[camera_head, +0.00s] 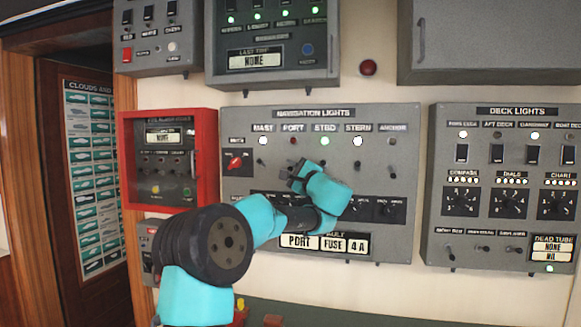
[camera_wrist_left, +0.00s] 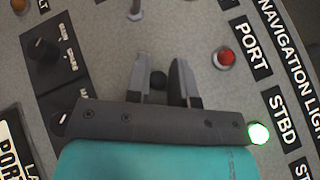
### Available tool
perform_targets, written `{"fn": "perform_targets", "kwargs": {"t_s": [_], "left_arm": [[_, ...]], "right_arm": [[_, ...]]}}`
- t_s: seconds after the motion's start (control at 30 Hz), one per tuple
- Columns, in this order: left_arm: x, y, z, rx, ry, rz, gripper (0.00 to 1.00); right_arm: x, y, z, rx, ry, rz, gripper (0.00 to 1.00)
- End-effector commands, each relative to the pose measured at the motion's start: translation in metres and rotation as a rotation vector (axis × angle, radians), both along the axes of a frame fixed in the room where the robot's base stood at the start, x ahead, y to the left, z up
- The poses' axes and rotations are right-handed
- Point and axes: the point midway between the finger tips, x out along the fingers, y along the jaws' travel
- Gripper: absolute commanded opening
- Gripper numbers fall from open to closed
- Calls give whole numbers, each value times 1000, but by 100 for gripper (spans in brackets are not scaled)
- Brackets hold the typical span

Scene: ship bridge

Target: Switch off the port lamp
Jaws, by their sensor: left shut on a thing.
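The navigation lights panel (camera_head: 400,228) is grey, with a row of labelled lamps. The port lamp (camera_head: 292,141) is dull red, without the bright glow of the starboard lamp (camera_head: 325,141); it also shows in the left wrist view (camera_wrist_left: 225,58). My left gripper (camera_head: 297,172) is at the panel, below the port lamp. In the left wrist view, its jaws (camera_wrist_left: 160,88) stand on both sides of the dark tip of the port toggle switch (camera_wrist_left: 158,79) and are shut on it. The switch's base is hidden. My right gripper is out of view.
The mast toggle (camera_wrist_left: 136,10) stands beside the jaws. A rotary knob (camera_wrist_left: 42,49) is lower on the panel. The fault plate (camera_head: 325,242) reads port, fuse, 4 A. A red-framed panel (camera_head: 128,160) is to the left and the deck lights panel (camera_head: 500,230) to the right.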

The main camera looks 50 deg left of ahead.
Motion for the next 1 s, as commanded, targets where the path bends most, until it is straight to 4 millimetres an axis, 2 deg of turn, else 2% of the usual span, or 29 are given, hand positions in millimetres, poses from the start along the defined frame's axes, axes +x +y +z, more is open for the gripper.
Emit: {"fn": "perform_targets", "kwargs": {"t_s": [0.1, 0.4, 0.87, 0.9, 1.0], "left_arm": [[2, 2, -8, 40, -59, 2, 0], [3, 2, -14, 112, -170, 0, 0], [4, 3, -14, 124, -188, 0, 0], [4, 3, -14, 124, -188, -1, 24], [4, 3, -14, 124, -188, 0, 32]], "right_arm": [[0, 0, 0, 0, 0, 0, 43], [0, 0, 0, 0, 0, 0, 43], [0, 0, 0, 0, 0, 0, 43], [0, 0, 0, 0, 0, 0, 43], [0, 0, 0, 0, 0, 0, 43]]}}
